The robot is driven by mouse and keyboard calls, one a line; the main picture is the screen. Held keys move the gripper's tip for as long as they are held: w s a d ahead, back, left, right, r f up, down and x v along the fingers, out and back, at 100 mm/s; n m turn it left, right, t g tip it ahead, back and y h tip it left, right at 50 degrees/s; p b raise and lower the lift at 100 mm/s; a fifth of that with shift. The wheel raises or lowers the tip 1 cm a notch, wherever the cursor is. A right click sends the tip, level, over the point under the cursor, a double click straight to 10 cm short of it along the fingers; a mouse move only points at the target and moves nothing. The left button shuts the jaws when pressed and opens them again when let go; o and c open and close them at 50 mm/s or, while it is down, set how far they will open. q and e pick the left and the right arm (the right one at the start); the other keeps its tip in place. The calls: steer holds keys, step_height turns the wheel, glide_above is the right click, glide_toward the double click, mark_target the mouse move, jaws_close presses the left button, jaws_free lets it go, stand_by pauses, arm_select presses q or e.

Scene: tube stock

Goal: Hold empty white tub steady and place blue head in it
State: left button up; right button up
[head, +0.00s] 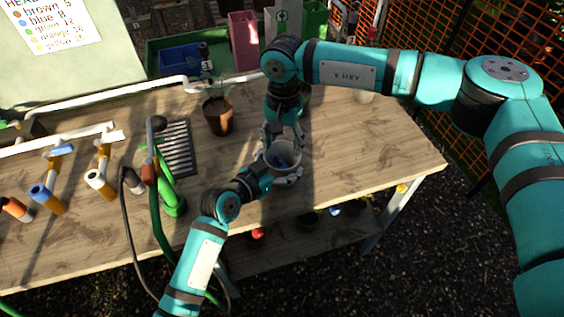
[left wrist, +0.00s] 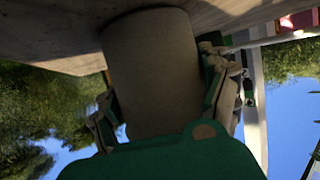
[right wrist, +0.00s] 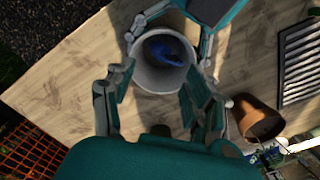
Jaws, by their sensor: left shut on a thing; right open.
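The white tub (head: 294,152) stands on the wooden bench near its front edge. My left gripper (head: 283,178) is shut on the tub from the front. In the left wrist view the tub (left wrist: 155,70) fills the space between the fingers. The blue head (head: 281,160) lies inside the tub; it also shows in the right wrist view (right wrist: 165,48), low in the tub (right wrist: 160,79). My right gripper (head: 283,137) is open above the tub, its fingers (right wrist: 150,105) apart with nothing between them. The head's lower side is hidden.
A black slotted tray (head: 177,148) and a green hose sprayer (head: 168,190) are farther left.

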mark_target(283, 162)
arm_select(q)
steer(key=shift+f, duration=0.1)
arm_select(e)
steer(key=shift+r, duration=0.15)
step_height(283, 162, up, 12)
stand_by(0.3)
arm_select(q)
steer(key=o, duration=1.1)
steer(key=v, duration=1.2)
steer(key=shift+a, duration=0.1)
arm_select(e)
steer(key=shift+f, duration=0.2)
